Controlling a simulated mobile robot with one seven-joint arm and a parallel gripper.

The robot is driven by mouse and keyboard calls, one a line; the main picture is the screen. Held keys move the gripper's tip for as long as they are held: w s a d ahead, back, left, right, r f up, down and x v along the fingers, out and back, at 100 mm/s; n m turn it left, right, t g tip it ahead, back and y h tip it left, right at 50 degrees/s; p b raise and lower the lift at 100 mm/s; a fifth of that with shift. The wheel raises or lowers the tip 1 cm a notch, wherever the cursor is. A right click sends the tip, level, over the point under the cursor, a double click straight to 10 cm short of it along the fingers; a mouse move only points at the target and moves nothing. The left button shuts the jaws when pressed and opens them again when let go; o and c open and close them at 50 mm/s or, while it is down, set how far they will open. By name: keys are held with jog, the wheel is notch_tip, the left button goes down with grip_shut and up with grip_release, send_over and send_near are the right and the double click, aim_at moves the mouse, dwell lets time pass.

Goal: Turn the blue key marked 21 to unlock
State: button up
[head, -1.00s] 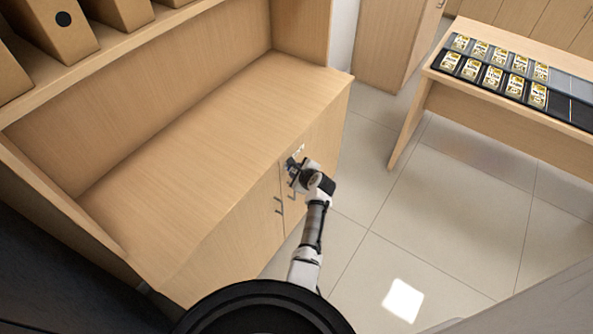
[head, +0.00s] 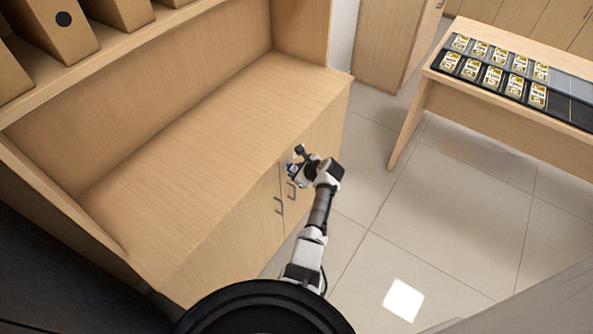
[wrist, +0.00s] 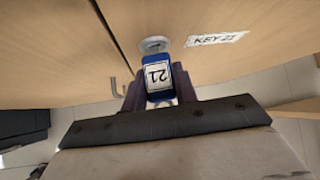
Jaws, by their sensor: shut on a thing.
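The blue key (wrist: 157,63) has a white tag marked 21, which reads upside down in the wrist view. My gripper (wrist: 159,100) is shut on it, with dark fingers on both sides of the key's head. The key's far end meets a round metal lock (wrist: 154,44) in the wooden cabinet door; its shaft is hidden, so I cannot tell how deep it sits. A label reading KEY 21 (wrist: 216,39) is on the door beside the lock. In the head view my gripper (head: 296,165) is at the cabinet front, with a bit of blue at its tip.
The wooden cabinet (head: 200,150) has a bare top and metal door handles (head: 279,206) below my gripper. A handle (wrist: 118,88) also shows left of the key in the wrist view. A table (head: 480,110) with packs of notes in black trays stands at the right, with open tiled floor between.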

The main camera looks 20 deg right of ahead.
jog(key=shift+m+g+y, duration=0.4)
jog(key=shift+g+y, duration=0.2)
jog(key=shift+f+m+g+y+b, duration=0.1)
jog(key=shift+m+g+y+b, duration=0.3)
jog(key=shift+y, duration=0.3)
jog(key=o, duration=0.9)
jog(key=shift+o, duration=0.2)
jog(key=v, duration=0.9)
jog(key=shift+p, duration=0.4)
